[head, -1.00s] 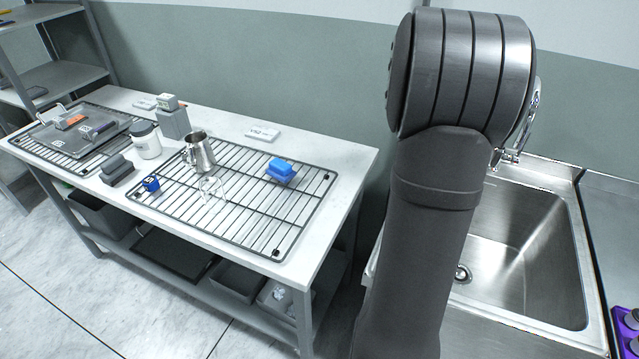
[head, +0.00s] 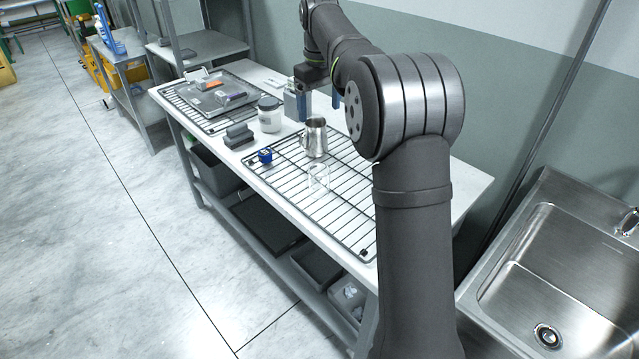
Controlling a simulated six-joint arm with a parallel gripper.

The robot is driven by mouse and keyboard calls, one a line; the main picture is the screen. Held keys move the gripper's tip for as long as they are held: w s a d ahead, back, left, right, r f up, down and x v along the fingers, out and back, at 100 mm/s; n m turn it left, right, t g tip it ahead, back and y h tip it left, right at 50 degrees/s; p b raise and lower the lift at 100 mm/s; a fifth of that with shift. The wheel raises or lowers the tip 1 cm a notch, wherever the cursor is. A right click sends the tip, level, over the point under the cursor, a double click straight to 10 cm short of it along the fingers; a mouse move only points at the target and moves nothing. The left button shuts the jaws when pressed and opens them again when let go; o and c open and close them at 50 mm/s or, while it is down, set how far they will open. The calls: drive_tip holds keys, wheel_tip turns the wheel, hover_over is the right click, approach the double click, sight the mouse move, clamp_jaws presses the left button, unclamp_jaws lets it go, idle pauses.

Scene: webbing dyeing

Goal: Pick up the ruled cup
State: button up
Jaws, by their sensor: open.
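A small clear cup (head: 319,179), which looks like the ruled cup, stands on the wire rack (head: 281,181) in front of a steel pitcher (head: 314,139). Any markings on it are too small to make out. My gripper (head: 320,101) is open over the back part of the table, behind and above the pitcher in the picture. It is empty and apart from the cup. My arm hides part of the gripper and the right part of the rack.
A grey tray (head: 214,98) lies on another rack at the left. A sink (head: 560,270) is at the right.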

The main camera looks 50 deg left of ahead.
hover_over(319, 173)
drive_tip(key=s+d, duration=0.1)
drive_tip(key=d, duration=0.2)
wheel_tip(319, 173, down, 16)
drive_tip(key=f, duration=0.1)
drive_tip(key=shift+s+a+f, duration=0.15)
drive_tip(key=shift+f, duration=0.65)
drive_tip(key=shift+s+a+f, duration=0.1)
drive_tip(key=shift+s+f, duration=0.05)
drive_tip(key=shift+f, duration=0.6)
drive_tip(key=shift+s+a+f, duration=0.15)
drive_tip(key=shift+f, duration=0.65)
drive_tip(key=c, duration=1.1)
drive_tip(key=shift+r, duration=0.15)
